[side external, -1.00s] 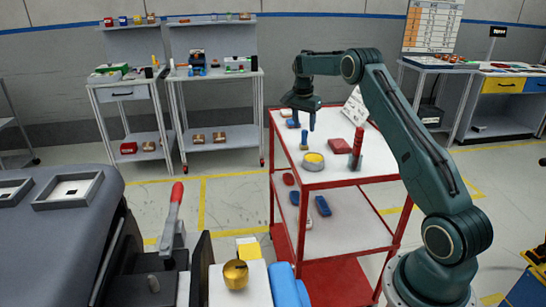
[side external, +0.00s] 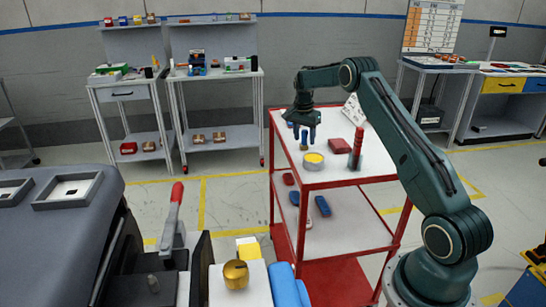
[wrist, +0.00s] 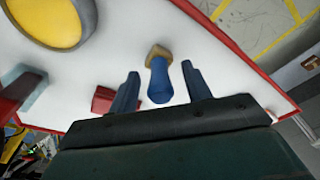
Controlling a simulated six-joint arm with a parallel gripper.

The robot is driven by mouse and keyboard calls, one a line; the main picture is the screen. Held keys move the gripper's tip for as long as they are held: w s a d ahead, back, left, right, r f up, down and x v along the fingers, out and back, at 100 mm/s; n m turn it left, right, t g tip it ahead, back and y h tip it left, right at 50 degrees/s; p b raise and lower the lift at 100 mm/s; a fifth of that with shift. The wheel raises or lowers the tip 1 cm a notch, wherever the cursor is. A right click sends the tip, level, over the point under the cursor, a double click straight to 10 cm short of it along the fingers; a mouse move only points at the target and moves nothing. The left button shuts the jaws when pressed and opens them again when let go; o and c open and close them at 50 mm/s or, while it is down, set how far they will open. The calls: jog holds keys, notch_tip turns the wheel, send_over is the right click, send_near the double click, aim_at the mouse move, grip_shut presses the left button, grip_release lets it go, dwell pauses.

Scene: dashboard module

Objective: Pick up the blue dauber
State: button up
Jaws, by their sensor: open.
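The blue dauber (side external: 304,142) stands on the white top of the red cart (side external: 333,183), behind a round tin with yellow contents (side external: 314,160). In the wrist view the dauber (wrist: 160,80) shows a blue handle and a tan end, and lies between my two fingers. My gripper (side external: 304,134) points down over the dauber, and its fingertips are at about the height of its upper part. In the wrist view my gripper (wrist: 160,70) is open, with a visible gap on each side of the dauber.
A red block (side external: 340,146) and an upright red-topped tool (side external: 356,148) stand to the right on the cart top. The tin (wrist: 45,20) is at upper left in the wrist view.

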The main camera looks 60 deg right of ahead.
aim_at(305, 131)
dwell(0.3)
jog(key=c, duration=1.1)
jog(key=shift+o, duration=0.2)
jog(key=shift+r, duration=0.15)
jog(key=shift+r, duration=4.9)
jog(key=shift+a, duration=0.2)
jog(key=s+a+g+h, duration=0.1)
jog(key=s+a+g, duration=0.2)
jog(key=s+a, duration=0.4)
jog(key=shift+a+r+g, duration=0.4)
jog(key=shift+a, duration=0.4)
